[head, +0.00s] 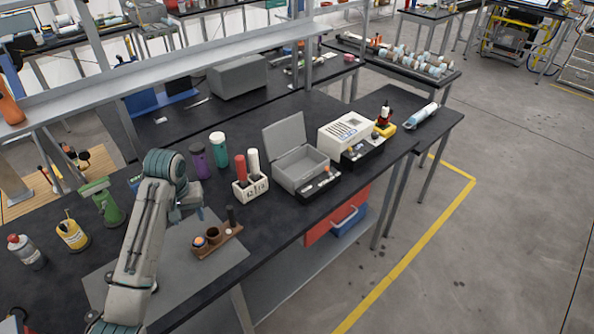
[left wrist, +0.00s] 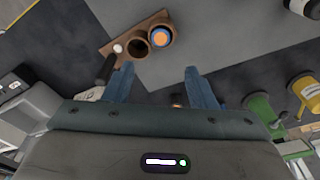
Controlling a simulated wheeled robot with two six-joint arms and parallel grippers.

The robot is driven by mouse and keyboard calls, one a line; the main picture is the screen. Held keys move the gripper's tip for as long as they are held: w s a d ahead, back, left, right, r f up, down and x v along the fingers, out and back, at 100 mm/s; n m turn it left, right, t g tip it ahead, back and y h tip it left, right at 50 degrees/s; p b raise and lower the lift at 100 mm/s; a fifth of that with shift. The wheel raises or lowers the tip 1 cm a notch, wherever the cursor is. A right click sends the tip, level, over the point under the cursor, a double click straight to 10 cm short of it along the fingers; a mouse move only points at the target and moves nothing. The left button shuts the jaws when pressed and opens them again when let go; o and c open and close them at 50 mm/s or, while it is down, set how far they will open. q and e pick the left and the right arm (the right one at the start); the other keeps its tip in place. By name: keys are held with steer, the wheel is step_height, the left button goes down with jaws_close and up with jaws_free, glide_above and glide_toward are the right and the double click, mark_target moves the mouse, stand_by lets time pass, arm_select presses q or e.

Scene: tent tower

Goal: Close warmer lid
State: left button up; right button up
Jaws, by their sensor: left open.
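The warmer is a grey box (head: 301,170) on the dark bench in the head view. Its lid (head: 287,132) stands open, tilted up and back from the rear edge. A black front strip with small controls runs along its front. My left gripper (head: 190,203) is in front and to the left of the warmer, apart from it, over the grey mat. In the left wrist view its two blue fingers (left wrist: 158,88) are spread with nothing held between them. My right gripper is in neither view.
A brown wooden holder (head: 217,241) with cups sits just right of my left gripper. A white rack (head: 250,188) with red and white bottles stands between gripper and warmer. Purple (head: 200,160) and teal (head: 219,150) bottles stand behind. A white device (head: 346,130) stands right of the warmer.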

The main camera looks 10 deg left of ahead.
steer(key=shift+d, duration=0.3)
